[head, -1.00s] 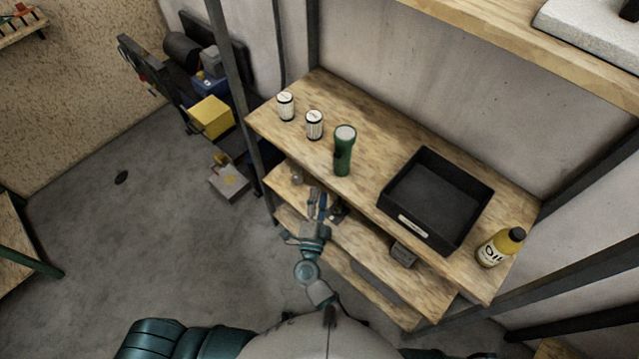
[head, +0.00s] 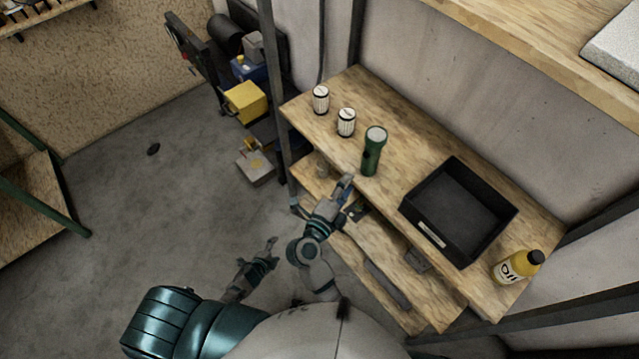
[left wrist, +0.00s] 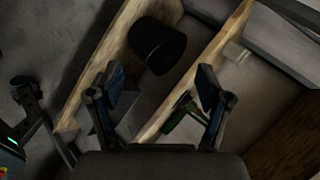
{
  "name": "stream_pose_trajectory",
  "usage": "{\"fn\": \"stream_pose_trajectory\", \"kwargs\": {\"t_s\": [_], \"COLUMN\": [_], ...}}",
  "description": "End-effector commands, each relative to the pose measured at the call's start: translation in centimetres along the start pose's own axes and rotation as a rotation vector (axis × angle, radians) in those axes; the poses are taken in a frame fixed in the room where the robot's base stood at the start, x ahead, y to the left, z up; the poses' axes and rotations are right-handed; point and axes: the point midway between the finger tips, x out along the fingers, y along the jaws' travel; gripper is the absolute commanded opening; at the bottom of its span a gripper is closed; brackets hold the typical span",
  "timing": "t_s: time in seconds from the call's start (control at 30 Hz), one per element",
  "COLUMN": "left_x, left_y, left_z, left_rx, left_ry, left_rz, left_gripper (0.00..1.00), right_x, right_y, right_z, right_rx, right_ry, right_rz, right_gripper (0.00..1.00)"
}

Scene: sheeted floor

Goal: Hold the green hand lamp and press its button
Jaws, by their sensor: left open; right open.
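The green hand lamp (head: 374,150) stands upright on the top wooden shelf (head: 420,165), near its front edge, with its pale lens end up. My right gripper (head: 344,188) is open and empty, just in front of the shelf edge, below and left of the lamp and apart from it. My left gripper (head: 270,246) is open and lower, left of the shelf unit. Its two spread fingers (left wrist: 160,88) show empty in the left wrist view. I cannot make out the lamp's button.
Two white cans (head: 321,99) stand left of the lamp. A black tray (head: 430,236) and a yellow oil bottle (head: 516,266) are to its right. A shelf post (head: 273,90) rises at the left. A black cylinder (left wrist: 158,46) and a dark green item (left wrist: 184,112) appear in the left wrist view.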

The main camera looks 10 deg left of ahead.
Motion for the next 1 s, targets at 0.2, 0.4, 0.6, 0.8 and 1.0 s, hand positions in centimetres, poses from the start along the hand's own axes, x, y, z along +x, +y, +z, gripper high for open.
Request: {"fn": "stream_pose_trajectory", "kwargs": {"t_s": [0.2,0.4,0.6,0.8,1.0], "left_x": [-0.8,-5.0,-11.4,-16.1,-16.9], "left_y": [-13.6,-23.8,-30.1,-32.2,-32.8], "left_z": [-5.4,-12.5,-19.6,-23.7,-25.4], "left_rx": [0.525,1.057,1.565,1.876,1.961], "left_ry": [0.15,0.227,0.228,0.189,0.17], "left_rz": [-0.276,-0.577,-0.895,-1.11,-1.173], "left_gripper": [0.78,0.78,0.78,0.78,0.78], "right_x": [-0.1,-0.1,-0.1,-0.1,-0.1], "right_y": [-0.1,-0.1,0.0,0.0,0.0], "right_z": [0.2,0.1,0.0,0.0,0.1], "right_rx": [-0.001,-0.001,0.0,0.0,0.0], "right_ry": [0.0,0.0,0.0,0.0,0.0], "right_rz": [-0.001,-0.001,-0.001,-0.001,-0.001], "right_gripper": [0.42,0.42,0.42,0.42,0.42]}}
